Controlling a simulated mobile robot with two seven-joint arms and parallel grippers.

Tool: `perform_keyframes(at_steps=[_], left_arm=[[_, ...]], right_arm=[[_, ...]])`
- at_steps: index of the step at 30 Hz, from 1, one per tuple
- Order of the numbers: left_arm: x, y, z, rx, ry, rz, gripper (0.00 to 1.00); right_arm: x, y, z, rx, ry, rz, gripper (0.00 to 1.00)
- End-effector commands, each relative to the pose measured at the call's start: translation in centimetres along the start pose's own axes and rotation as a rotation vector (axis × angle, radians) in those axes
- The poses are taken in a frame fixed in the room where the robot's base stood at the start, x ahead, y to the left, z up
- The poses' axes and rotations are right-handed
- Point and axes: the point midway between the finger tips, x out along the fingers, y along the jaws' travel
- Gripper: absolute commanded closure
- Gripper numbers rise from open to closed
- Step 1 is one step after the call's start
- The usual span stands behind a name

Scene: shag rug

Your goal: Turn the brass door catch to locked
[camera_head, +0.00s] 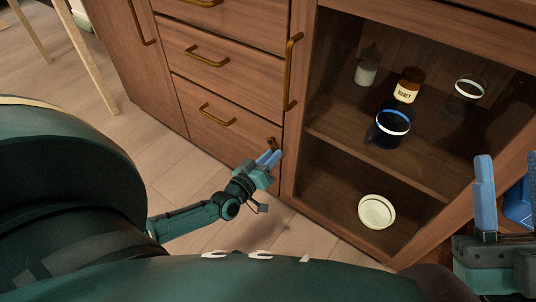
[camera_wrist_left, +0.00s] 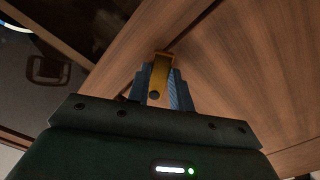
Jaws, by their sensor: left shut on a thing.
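The brass door catch (camera_wrist_left: 160,75) is on the wooden cabinet front, beside the edge of the glass door; in the head view its top (camera_head: 272,143) shows just beyond my left fingertips. My left gripper (camera_head: 268,158) has blue fingers, and in the left wrist view its fingers (camera_wrist_left: 160,88) are closed around the catch from both sides. The catch points down toward the gripper in that view; whether this is its locked position I cannot tell. My right gripper (camera_head: 507,205) is at the right edge of the head view, with its fingers spread apart and nothing seen between them.
The glass-fronted cabinet (camera_head: 295,150) holds a honey jar (camera_head: 407,86), a dark cup (camera_head: 391,127), a glass jar (camera_head: 367,70) and a pale bowl (camera_head: 377,211). Drawers with brass handles (camera_head: 217,115) are to the left. A blue object (camera_head: 518,203) stands by my right gripper. Floor is clear below.

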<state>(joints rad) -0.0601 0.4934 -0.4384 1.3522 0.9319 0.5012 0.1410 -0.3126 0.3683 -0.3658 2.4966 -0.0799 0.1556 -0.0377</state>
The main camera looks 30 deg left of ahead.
Motion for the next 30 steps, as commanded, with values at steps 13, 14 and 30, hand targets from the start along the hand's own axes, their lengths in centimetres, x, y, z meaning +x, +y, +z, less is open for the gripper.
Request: perform_keyframes(at_steps=[13,14,30], left_arm=[[0.0,1.6,-0.4,-0.426,0.000,0.000,1.00],[0.0,1.7,-0.4,-0.455,0.000,0.000,1.00],[0.0,2.8,-1.4,-0.893,0.000,0.000,1.00]], right_arm=[[-0.4,-0.2,0.9,0.044,-0.071,0.011,0.64],[-0.5,-0.3,1.0,0.046,-0.076,0.011,0.64],[-0.9,-0.6,1.5,0.070,-0.116,0.013,0.64]])
